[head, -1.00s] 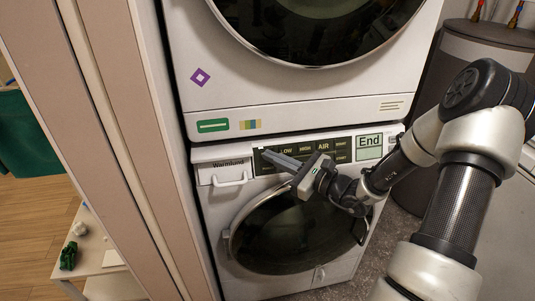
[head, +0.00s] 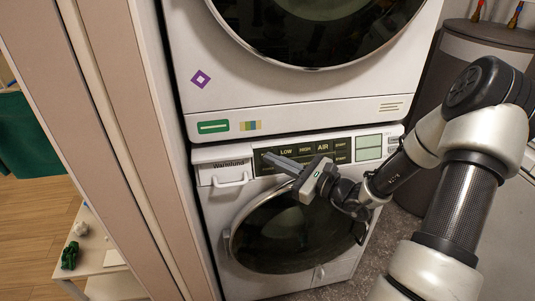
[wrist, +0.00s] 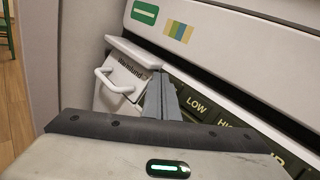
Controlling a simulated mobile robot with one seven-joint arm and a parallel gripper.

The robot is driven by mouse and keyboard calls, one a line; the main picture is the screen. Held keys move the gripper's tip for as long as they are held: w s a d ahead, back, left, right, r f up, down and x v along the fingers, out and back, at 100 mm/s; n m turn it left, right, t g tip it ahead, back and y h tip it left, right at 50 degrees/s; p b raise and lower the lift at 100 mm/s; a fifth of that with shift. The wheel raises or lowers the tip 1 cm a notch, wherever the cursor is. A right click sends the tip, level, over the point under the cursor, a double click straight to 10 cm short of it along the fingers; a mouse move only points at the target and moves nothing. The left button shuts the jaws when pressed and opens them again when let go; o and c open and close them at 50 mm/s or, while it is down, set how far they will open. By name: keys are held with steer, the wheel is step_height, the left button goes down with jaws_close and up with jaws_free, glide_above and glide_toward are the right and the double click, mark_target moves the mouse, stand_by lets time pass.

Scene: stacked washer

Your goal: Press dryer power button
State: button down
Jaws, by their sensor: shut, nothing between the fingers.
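The lower white machine (head: 222,208) has a dark control panel (head: 348,144) with buttons marked LOW, HIGH, AIR and START. A small display (head: 369,147) at the panel's right is blank. My gripper (head: 268,156) is shut and empty, its fingers pointing left across the panel. The fingertips are at or very near the panel's left end, left of the LOW button (wrist: 197,104) in the wrist view. I cannot tell whether they touch it. No power button is legible; the fingers cover part of that left end.
A drawer with a white handle (head: 231,180) is left of the panel. The upper machine (head: 270,107) stands directly above. A wall edge (head: 130,150) is close on the left, and a grey tank (head: 480,60) stands at the right.

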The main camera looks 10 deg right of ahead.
steer(key=s, duration=0.1)
steer(key=s+r+p, duration=0.1)
steer(key=s, duration=0.1)
steer(key=s+r+p, duration=0.1)
steer(key=s, duration=0.1)
steer(key=shift+r, duration=0.1)
stand_by(0.4)
